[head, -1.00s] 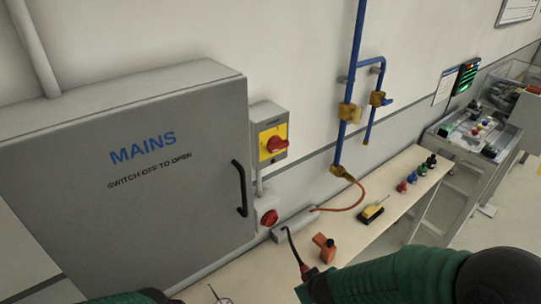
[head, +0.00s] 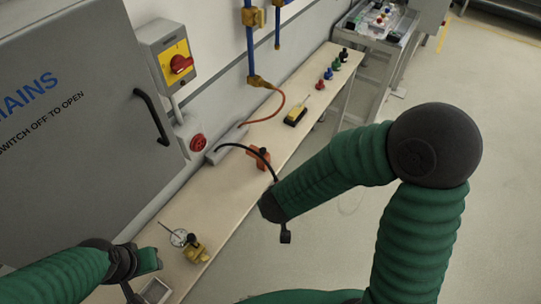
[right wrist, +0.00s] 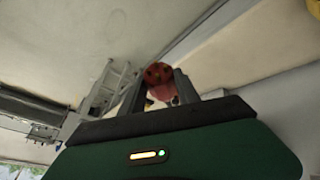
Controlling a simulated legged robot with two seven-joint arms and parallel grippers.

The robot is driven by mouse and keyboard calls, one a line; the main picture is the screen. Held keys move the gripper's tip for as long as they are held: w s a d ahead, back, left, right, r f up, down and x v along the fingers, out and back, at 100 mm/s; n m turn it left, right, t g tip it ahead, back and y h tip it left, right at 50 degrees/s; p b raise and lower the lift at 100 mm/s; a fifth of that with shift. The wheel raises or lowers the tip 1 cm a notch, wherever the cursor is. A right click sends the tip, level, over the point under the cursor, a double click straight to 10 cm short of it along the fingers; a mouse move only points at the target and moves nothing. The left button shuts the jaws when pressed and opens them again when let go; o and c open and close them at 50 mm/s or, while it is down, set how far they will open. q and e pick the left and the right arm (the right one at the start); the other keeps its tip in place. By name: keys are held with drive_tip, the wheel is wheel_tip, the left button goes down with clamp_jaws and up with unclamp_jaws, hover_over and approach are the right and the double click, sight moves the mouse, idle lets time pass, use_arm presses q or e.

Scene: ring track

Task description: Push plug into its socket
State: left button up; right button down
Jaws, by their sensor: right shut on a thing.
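The red round plug (right wrist: 158,74) is between the fingers of my right gripper (right wrist: 160,84), its round end with dark holes or pins facing away from the palm.
Open floor lies right of the bench.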

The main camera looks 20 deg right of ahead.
drive_tip(key=a+r+n+y, duration=0.3)
drive_tip(key=a+n, duration=0.4)
drive_tip(key=a, duration=0.6)
drive_tip(key=shift+s+a+t+y, duration=0.15)
drive_tip(key=shift+a+t+y, duration=0.05)
drive_tip(key=shift+t+y, duration=0.2)
drive_tip(key=shift+d, duration=0.1)
drive_tip(key=w+a+f+n+y, duration=0.2)
drive_tip(key=w+a+f+n, duration=0.1)
drive_tip(key=f+n, duration=0.1)
drive_tip(key=shift+w+a+f+n+g, duration=0.25)
drive_tip(key=shift+w+f+n+g, duration=0.1)
drive_tip(key=shift+w+n+g, duration=0.05)
